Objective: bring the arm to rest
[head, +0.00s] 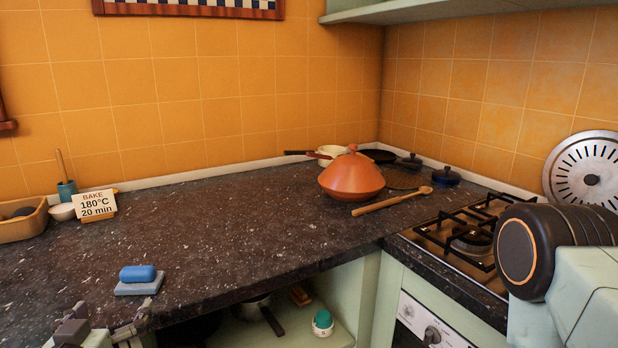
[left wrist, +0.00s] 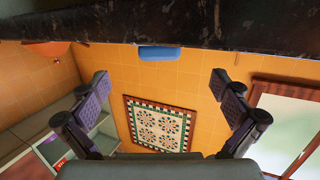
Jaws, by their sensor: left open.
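My left gripper (head: 106,332) is at the bottom left of the head view, in front of the counter's near edge, with its fingers spread. In the left wrist view the left gripper (left wrist: 160,84) has its two dark fingers wide apart and nothing between them. A blue block (head: 138,273) rests on a grey flat base (head: 139,287) on the counter, just beyond the gripper and apart from it. The blue block also shows in the left wrist view (left wrist: 160,53), where the picture is upside down. My right gripper is not in view; part of my arm fills the right edge.
The dark counter (head: 220,240) is mostly clear in the middle. An orange lidded pot (head: 352,178) and a wooden spoon (head: 392,201) are near the corner. A gas hob (head: 470,235) is at right. A recipe card (head: 96,205) stands at left. An open shelf (head: 290,325) lies below.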

